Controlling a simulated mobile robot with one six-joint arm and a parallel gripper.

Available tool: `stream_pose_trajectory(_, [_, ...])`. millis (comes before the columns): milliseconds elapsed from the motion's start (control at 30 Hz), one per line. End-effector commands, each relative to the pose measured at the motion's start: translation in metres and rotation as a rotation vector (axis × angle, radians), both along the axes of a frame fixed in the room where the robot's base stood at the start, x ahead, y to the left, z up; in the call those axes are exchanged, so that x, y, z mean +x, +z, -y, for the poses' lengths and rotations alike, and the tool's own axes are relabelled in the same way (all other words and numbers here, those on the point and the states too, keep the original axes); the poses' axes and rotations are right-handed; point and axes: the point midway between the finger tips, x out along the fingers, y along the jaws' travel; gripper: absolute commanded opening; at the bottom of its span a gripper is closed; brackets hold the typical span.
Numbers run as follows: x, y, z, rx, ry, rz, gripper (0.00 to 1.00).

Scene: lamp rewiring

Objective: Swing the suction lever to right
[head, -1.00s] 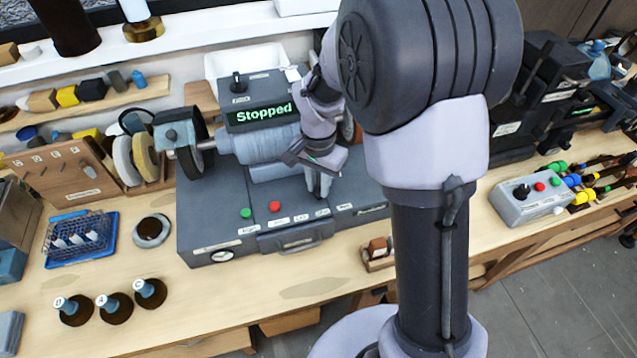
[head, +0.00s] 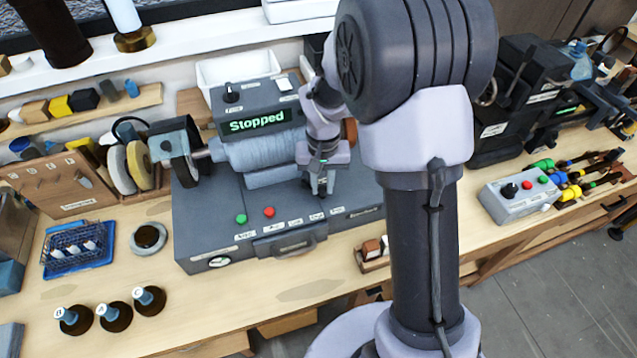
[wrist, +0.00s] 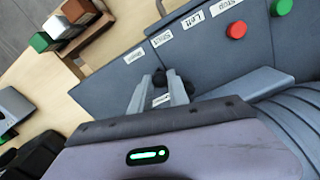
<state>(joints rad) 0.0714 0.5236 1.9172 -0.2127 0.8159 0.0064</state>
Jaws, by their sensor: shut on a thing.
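The grey bench machine (head: 330,231) has a row of white labels along its front panel, and its display reads "Stopped". My gripper (head: 320,186) is at the right part of this panel. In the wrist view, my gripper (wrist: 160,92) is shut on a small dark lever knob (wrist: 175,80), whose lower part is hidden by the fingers. The label just beside the fingers is partly covered; "Left" is legible closer to the red button (wrist: 237,30). Which way the lever points cannot be told.
A green button (head: 241,219) is left of the red one. A wooden block holder (head: 371,255) stands before the machine's right front. A grey control box (head: 518,195) is to the right.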

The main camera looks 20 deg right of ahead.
Motion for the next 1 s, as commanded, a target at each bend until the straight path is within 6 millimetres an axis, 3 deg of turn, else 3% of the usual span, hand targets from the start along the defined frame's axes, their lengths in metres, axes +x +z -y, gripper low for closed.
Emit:
stream_pose_trajectory(300, [0.0044, 0.0011, 0.0059, 0.0, 0.112, 0.002, 0.0])
stream_pose_trajectory(800, [0.0055, 0.0008, 0.0071, -0.001, 0.133, 0.004, 0.0])
stream_pose_trajectory(833, [0.0055, 0.0008, 0.0071, -0.001, 0.133, 0.004, 0.23])
stream_pose_trajectory(933, [0.0054, 0.0007, 0.0071, -0.001, 0.133, 0.003, 0.42])
stream_pose_trajectory(1000, [0.0051, 0.0005, 0.0071, 0.0, 0.132, 0.002, 0.43])
